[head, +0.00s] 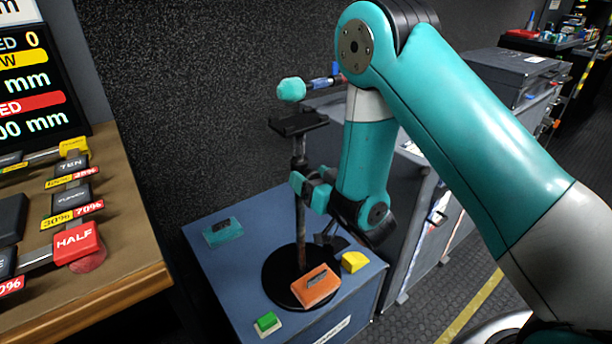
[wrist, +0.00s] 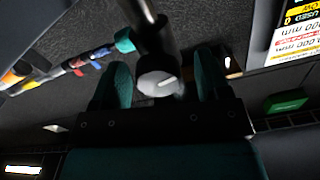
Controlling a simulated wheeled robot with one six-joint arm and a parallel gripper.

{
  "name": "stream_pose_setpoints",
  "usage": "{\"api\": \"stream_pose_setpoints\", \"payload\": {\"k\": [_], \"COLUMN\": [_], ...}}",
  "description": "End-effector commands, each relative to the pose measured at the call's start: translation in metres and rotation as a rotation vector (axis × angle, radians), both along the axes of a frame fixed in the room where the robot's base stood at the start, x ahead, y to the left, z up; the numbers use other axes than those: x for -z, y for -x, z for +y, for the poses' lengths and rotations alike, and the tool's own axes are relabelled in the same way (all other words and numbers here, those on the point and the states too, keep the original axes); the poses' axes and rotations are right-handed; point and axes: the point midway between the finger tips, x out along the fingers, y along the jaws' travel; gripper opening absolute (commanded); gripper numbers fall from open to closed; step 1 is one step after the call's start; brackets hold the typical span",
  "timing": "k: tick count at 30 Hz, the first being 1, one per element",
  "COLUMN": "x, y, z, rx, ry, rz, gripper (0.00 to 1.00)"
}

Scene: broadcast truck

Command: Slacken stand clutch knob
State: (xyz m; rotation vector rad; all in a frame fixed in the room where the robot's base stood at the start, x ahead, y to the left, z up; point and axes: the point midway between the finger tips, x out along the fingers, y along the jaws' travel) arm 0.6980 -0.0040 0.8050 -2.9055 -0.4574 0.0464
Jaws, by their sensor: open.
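The stand (head: 300,225) has a thin dark pole on a round black base, with a black plate on top. In the wrist view the pole (wrist: 150,30) rises above a round pale grey clutch knob (wrist: 158,84) with a white pointer line. My gripper (head: 309,188) is at mid-height of the pole, coming in from the right. In the wrist view my gripper (wrist: 162,68) is open, with one teal finger on each side of the knob. Dark gaps show between the fingers and the knob. The knob is hidden behind my gripper in the head view.
The stand is on a blue cabinet top (head: 215,265). Around its base are an orange block (head: 316,289), a yellow piece (head: 354,262), a green block (head: 267,322) and a teal block (head: 222,232). A wooden desk (head: 130,230) is at left, a grey case (head: 515,75) at right.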

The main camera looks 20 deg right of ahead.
Motion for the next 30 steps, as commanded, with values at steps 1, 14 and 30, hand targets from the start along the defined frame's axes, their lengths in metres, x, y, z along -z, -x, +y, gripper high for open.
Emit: {"api": "stream_pose_setpoints", "payload": {"k": [1, 14, 30], "x": [0.0001, 0.0002, 0.0023], "y": [-0.0001, 0.0001, 0.0001], "z": [-0.0011, -0.0010, 0.0008], "rx": [0.002, 0.002, 0.000], "ry": [0.000, 0.001, 0.185], "rz": [0.000, 0.000, -0.059], "gripper": [0.70, 0.20, 0.20]}}
